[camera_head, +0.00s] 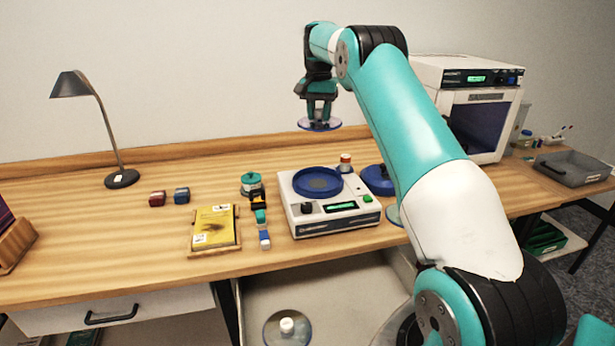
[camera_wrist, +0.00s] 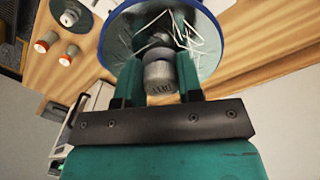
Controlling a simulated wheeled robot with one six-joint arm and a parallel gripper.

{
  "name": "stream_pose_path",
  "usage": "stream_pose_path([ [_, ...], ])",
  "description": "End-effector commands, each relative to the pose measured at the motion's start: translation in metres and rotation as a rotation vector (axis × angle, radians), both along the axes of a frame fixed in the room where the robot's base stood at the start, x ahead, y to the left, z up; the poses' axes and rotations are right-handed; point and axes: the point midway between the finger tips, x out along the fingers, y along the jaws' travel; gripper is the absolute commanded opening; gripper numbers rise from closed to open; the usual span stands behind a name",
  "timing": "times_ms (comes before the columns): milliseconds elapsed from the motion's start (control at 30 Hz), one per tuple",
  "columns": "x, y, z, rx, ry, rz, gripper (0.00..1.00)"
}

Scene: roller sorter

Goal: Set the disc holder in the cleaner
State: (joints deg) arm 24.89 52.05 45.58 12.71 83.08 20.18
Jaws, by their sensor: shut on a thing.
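The disc holder, a shiny round plate with a blue rim, hangs from my gripper (camera_head: 319,112) in the head view; its plate (camera_head: 319,126) is roughly level, well above the table. In the wrist view, my gripper (camera_wrist: 160,78) is shut on the holder's grey knob (camera_wrist: 160,76), and the plate (camera_wrist: 122,42) spreads beyond the fingers, with thin pale streaks across it. The cleaner, a white box (camera_head: 310,222) with a round blue basin (camera_head: 319,181), a black knob and a lit green display, stands on the table below and apart from the holder. The basin looks empty.
A blue lid (camera_head: 377,179) lies right of the cleaner. A teal-topped jar (camera_head: 251,182), strap-like item (camera_head: 260,220) and yellow booklet (camera_head: 213,226) lie left of it. A lamp (camera_head: 122,178) stands farther left; a white oven-like machine (camera_head: 478,116) stands at back right.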

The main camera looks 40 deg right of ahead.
Motion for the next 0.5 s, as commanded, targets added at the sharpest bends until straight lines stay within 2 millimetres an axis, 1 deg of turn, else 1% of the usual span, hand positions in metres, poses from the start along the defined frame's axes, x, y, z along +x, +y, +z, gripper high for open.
stream_pose_path([
  [33, -0.001, -0.001, -0.012, 0.001, 0.003, 0.000, 0.10],
  [100, -0.001, 0.001, -0.030, 0.003, 0.004, 0.001, 0.10],
  [167, 0.000, 0.002, -0.043, 0.003, 0.007, 0.004, 0.10],
  [400, 0.002, 0.006, -0.108, 0.004, 0.006, 0.008, 0.10],
  [500, 0.002, 0.006, -0.130, 0.003, 0.005, 0.008, 0.10],
])
